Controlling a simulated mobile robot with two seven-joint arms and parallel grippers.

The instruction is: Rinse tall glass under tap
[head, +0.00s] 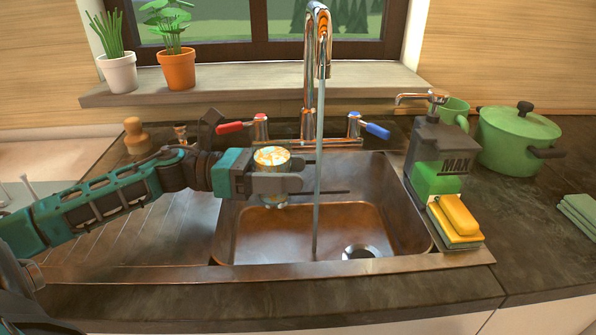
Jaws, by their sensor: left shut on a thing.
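My left gripper (298,175) reaches in from the left over the sink (245,247) and is shut on the tall glass (272,156). The glass looks upright, with orange and white patches at its top. The gripper hides its middle, and a small part shows below the fingers. The chrome tap (318,40) arches over the sink from the back. A stream of water (317,215) falls from it, just right of the glass and near the fingertips. I cannot tell whether the stream touches the fingers. My right gripper is out of view.
Red (232,127) and blue (375,130) tap handles flank the tap base. A soap dispenser (437,150) and yellow sponge (458,214) stand right of the sink. A green pot (517,142) is farther right. Potted plants sit on the sill (250,83).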

